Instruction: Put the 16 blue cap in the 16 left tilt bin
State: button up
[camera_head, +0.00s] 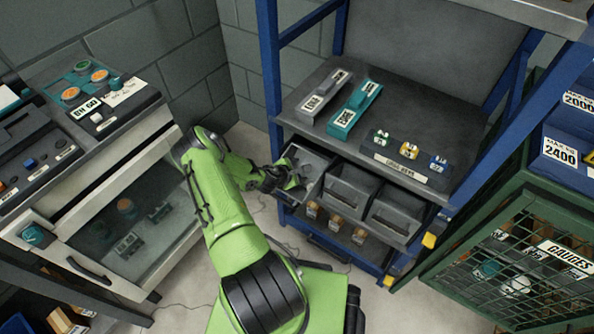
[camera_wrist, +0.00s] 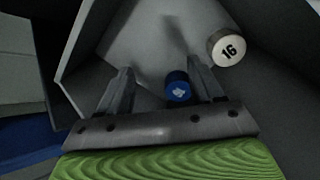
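My gripper (camera_head: 290,180) reaches into the left tilt bin (camera_head: 312,162), which is tipped forward under the shelf. In the wrist view its two fingers (camera_wrist: 162,88) are apart inside the grey bin (camera_wrist: 140,35). A small blue cap (camera_wrist: 177,86) with a white mark lies between them, close to the right finger. I cannot read its number or see a grip on it. A round white-faced piece marked 16 (camera_wrist: 227,48) is beyond the right finger. Another blue piece (camera_head: 438,163) stands on the shelf, its label too small to read surely.
Two more grey bins, one in the middle (camera_head: 350,190) and one at right (camera_head: 395,215), sit beside the left one. A green and a yellowish piece stand on the shelf (camera_head: 345,135). The blue rack post (camera_head: 268,75) rises close by the arm. A cabinet (camera_head: 140,225) stands left.

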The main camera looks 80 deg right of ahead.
jog(key=shift+s+a+f, duration=0.1)
jog(key=shift+a+f, duration=0.25)
jog(key=shift+f, duration=0.2)
jog(key=p+v, duration=0.5)
jog(key=v, duration=1.1)
jog(key=shift+d+r, duration=0.4)
jog(key=shift+r, duration=0.05)
jog(key=w+a+r+m+t+y+p, duration=0.1)
jog(key=w+a+r+m+t+p, duration=0.1)
jog(key=w+a+r, duration=0.55)
jog(key=w+a+r+m+t+y+p, duration=0.1)
jog(key=w+a+r+m+y+p, duration=0.3)
jog(key=r, duration=0.6)
jog(key=w+a+r+m+t+h, duration=0.1)
jog(key=w+a+r+t, duration=0.1)
jog(key=w+a+r, duration=0.4)
jog(key=w+a+r+t+y+p, duration=0.1)
jog(key=a+r, duration=0.2)
jog(key=r, duration=0.3)
jog(key=a+r+t+y+p, duration=0.1)
jog(key=a+r, duration=0.2)
jog(key=r, duration=0.2)
jog(key=s+a+r+n+t+y+p, duration=0.1)
jog(key=s+a+r+t+y+p, duration=0.1)
jog(key=s+a+r, duration=0.8)
jog(key=a+r+y+p, duration=0.1)
jog(key=a+r, duration=0.2)
jog(key=r, duration=0.1)
jog(key=shift+s+a+p, duration=0.3)
jog(key=shift+s+p, duration=0.05)
